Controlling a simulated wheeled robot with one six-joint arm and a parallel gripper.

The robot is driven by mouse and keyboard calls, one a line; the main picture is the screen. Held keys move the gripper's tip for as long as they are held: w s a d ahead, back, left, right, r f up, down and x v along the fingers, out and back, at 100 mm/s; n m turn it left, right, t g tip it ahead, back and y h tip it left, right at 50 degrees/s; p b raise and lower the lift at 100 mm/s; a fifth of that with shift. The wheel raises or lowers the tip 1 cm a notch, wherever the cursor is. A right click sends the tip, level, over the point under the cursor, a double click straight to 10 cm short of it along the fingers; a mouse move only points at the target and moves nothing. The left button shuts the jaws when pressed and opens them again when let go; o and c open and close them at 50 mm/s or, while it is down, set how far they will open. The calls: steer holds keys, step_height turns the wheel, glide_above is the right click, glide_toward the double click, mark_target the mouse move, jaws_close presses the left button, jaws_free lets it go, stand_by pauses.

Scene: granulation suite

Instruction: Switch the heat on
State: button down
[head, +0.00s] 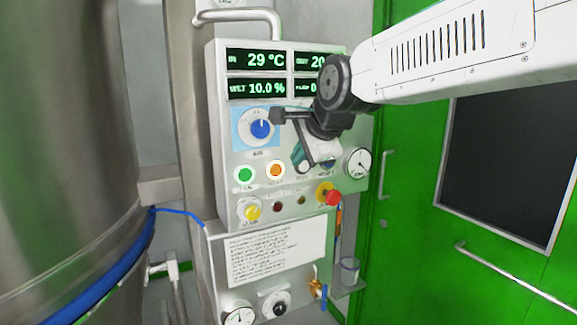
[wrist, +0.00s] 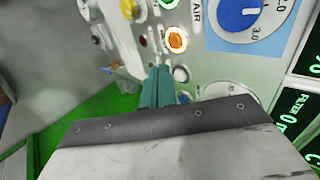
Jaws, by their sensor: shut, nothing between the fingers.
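The control panel (head: 222,140) stands in front of me. On it, an orange round button (head: 275,170) with a pale ring sits right of a green round button (head: 243,174). The labels under them are too small to read. The orange button (wrist: 177,40) also shows in the wrist view, just beyond the fingertips. My gripper (head: 300,158) is shut and empty, its teal fingers close in front of the panel, right of and slightly above the orange button. I see the fingertips together in the wrist view (wrist: 156,72). The gripper covers part of the panel; whether it touches cannot be told.
A blue dial (head: 261,129) is above the buttons. A yellow knob (head: 249,209) and a red mushroom button (head: 333,197) are below. A round gauge (head: 358,164) is at right. The display (head: 256,60) reads 29 °C. A steel vessel (head: 65,150) stands left, a green door (head: 430,220) right.

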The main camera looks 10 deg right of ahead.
steer(key=shift+v, duration=1.5)
steer(key=shift+s, duration=0.1)
steer(key=s+d+f+n+g, duration=0.2)
steer(key=s+f+n, duration=0.3)
steer(key=s, duration=0.4)
steer(key=s+d+f+n+g+h, duration=0.1)
steer(key=s+d+f+n+g, duration=0.2)
steer(key=s, duration=0.6)
steer(key=s+d+f+n+g+h, duration=0.1)
steer(key=s+d+f+n+g, duration=0.2)
steer(key=s+f+n, duration=0.4)
step_height(320, 180, down, 3)
steer(key=s+d, duration=0.1)
steer(key=s, duration=0.2)
steer(key=shift+r, duration=0.25)
